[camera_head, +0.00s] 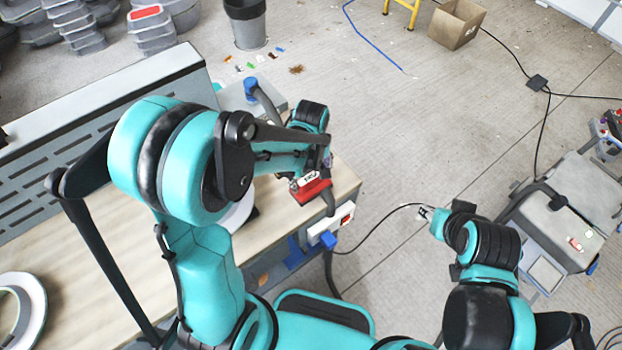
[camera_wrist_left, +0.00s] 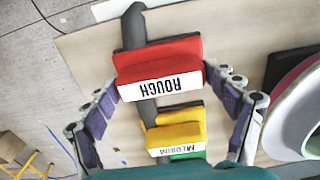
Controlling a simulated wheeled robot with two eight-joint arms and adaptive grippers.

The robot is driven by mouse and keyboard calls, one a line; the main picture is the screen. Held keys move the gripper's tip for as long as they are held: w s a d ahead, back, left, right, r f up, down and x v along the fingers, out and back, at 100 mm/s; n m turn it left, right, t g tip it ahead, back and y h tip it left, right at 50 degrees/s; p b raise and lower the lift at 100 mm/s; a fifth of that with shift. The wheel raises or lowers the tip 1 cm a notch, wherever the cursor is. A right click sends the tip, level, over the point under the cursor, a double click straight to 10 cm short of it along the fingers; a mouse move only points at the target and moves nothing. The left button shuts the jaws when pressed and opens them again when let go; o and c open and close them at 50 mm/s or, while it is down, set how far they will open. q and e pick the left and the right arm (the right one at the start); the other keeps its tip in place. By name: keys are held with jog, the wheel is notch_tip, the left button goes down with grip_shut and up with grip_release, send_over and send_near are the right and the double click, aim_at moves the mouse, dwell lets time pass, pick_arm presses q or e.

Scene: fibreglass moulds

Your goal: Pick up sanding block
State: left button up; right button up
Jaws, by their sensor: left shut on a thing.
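A red sanding block (camera_wrist_left: 160,68) with a white label reading ROUGH sits between the two fingers of my left gripper (camera_wrist_left: 164,82) in the left wrist view. The fingertips press its two short sides. In the head view the red block (camera_head: 313,191) is at the right end of the wooden bench, just below my left gripper (camera_head: 312,174), partly hidden by the wrist. I cannot tell whether it is clear of the surface. A yellow block (camera_wrist_left: 182,130) labelled MEDIUM lies beside it, with a green block (camera_wrist_left: 188,156) partly hidden. My right gripper (camera_head: 426,213) is over the floor, its fingers unclear.
The wooden bench (camera_head: 85,265) has a white ring-shaped mould (camera_head: 35,300) at the left. A power strip (camera_head: 330,227) and hose are at the bench's right edge. A grey bin (camera_head: 247,30) and cardboard box (camera_head: 455,25) stand on the floor. A grey cart (camera_head: 570,205) is at right.

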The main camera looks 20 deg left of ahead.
aim_at(313, 179)
pick_arm(q)
jog(key=r, duration=0.1)
jog(key=r+p, duration=0.1)
jog(key=r, duration=0.1)
jog(key=d+r, duration=0.1)
jog(key=shift+s+r, duration=0.15)
jog(key=shift+s, duration=0.1)
jog(key=s+d+r, duration=0.1)
jog(key=d+r, duration=0.1)
jog(key=d, duration=0.1)
jog(key=s+d+r+p, duration=0.1)
jog(key=s+d, duration=0.1)
jog(key=s+d+r+p, duration=0.1)
jog(key=d+r, duration=0.1)
jog(key=d, duration=0.1)
jog(key=shift+s+d+r, duration=0.2)
jog(key=shift+d+r, duration=0.1)
jog(key=shift+r, duration=0.05)
jog(key=shift+s+d+r, duration=0.2)
jog(key=shift+d+r, duration=0.05)
jog(key=shift+d, duration=0.25)
